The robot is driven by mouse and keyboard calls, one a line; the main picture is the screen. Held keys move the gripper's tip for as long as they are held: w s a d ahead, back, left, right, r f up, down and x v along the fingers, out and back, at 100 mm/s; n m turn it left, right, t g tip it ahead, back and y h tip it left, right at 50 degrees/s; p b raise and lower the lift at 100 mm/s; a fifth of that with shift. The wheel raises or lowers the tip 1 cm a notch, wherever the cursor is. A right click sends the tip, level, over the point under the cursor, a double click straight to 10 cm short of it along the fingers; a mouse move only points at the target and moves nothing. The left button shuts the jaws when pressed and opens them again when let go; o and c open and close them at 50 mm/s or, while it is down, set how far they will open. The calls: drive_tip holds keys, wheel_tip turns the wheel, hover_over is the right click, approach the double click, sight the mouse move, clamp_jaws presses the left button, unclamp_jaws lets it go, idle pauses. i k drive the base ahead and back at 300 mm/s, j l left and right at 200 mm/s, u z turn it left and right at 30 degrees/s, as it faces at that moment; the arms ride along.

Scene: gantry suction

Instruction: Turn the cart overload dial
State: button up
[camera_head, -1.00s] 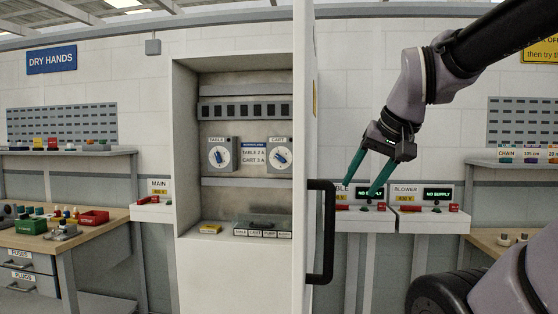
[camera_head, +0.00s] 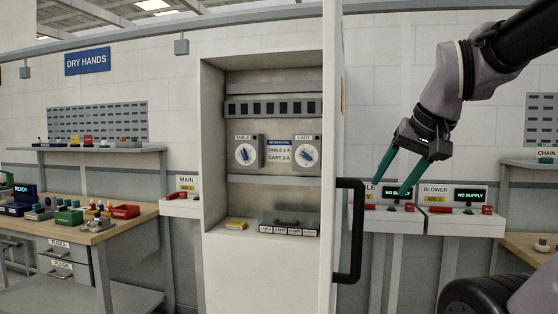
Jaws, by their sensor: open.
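The cart overload dial (camera_head: 307,154) is a white round dial with a blue knob on a grey box labelled CART. It is inside the open cabinet (camera_head: 215,200), on the right of the back panel, and its knob points slantwise. The matching TABLE dial (camera_head: 243,155) is to its left. A blue label (camera_head: 279,143) between them reads TABLE 2 A and CART 3 A, small and partly unclear. My gripper (camera_head: 390,189) has two green fingers spread apart, with nothing between them. It is outside the cabinet, to the right of the open door, well away from the dial.
The open cabinet door (camera_head: 338,120), seen nearly edge-on with a black handle (camera_head: 350,230), stands between my gripper and the dials. A grey case (camera_head: 290,222) and a yellow item (camera_head: 237,224) lie on the cabinet floor. A workbench (camera_head: 115,228) stands left; consoles (camera_head: 465,222) stand right.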

sight(302, 155)
drive_tip(key=k+u, duration=0.1)
drive_tip(key=k, duration=0.55)
drive_tip(key=j+u, duration=0.1)
drive_tip(key=u, duration=0.4)
drive_tip(key=i+u, duration=0.15)
drive_tip(key=u, duration=0.35)
drive_tip(key=i+u, duration=0.1)
drive_tip(key=u, duration=0.4)
drive_tip(key=i+l, duration=0.15)
drive_tip(key=i, duration=0.4)
drive_tip(key=i+l, duration=0.1)
drive_tip(key=i, duration=0.4)
drive_tip(key=i+l, duration=0.15)
drive_tip(key=i, duration=0.4)
drive_tip(key=i+l, duration=0.15)
drive_tip(key=i, duration=0.35)
drive_tip(key=i+z, duration=0.1)
drive_tip(key=z, duration=0.35)
drive_tip(key=i+j+z, duration=0.1)
drive_tip(key=z, duration=0.3)
drive_tip(key=i+j+z, duration=0.1)
drive_tip(key=z, duration=0.35)
drive_tip(key=i+j+z, duration=0.1)
drive_tip(key=z, duration=1.3)
